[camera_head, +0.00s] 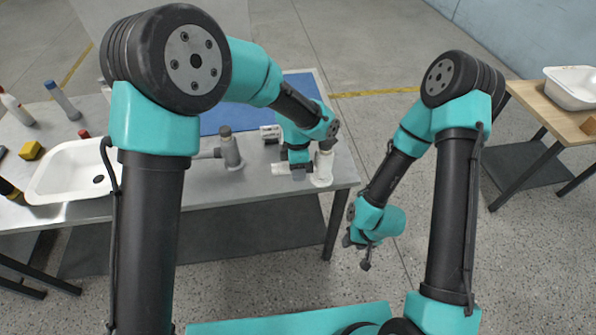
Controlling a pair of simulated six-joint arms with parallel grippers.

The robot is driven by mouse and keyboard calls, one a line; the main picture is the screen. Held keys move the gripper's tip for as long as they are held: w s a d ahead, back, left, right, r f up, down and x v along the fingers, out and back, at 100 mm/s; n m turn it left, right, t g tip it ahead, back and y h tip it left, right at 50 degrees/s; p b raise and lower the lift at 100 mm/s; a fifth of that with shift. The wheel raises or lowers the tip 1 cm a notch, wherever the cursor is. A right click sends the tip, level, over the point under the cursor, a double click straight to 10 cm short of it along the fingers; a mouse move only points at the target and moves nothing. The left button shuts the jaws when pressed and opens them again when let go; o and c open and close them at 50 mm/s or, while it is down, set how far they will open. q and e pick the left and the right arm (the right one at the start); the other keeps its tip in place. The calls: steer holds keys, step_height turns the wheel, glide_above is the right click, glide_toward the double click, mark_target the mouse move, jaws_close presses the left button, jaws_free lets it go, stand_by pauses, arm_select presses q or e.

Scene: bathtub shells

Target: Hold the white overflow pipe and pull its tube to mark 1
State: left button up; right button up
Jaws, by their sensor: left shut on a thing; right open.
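The white overflow pipe (323,168) stands upright near the right front corner of the grey metal table. My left gripper (299,170) reaches down over the table and is shut on the pipe from its left side. The arm and gripper hide part of the pipe, and its tube and marks are too small to make out. My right gripper (360,250) is open and empty. It hangs low over the floor, right of the table and apart from the pipe.
A grey pipe fitting (230,150) stands left of the white pipe. A blue mat (225,119) lies behind. A white tub shell (70,175), a yellow block (31,150) and bottles are at the left. A wooden table (540,108) with another tub (575,88) stands right.

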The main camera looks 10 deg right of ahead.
arm_select(q)
steer(key=shift+w+d+f, duration=0.3)
steer(key=shift+w+f, duration=0.45)
steer(key=shift+w, duration=1.65)
steer(key=shift+w+d+f, duration=0.25)
steer(key=shift+w+f, duration=0.5)
steer(key=shift+w, duration=1.65)
steer(key=shift+w+d+f, duration=0.3)
steer(key=shift+w+f, duration=0.45)
steer(key=shift+w, duration=1.65)
steer(key=shift+f, duration=0.3)
steer(key=o, duration=1.1)
steer(key=shift+c, duration=0.2)
step_height(320, 180, up, 12)
steer(key=w, duration=0.2)
steer(key=shift+w, duration=0.15)
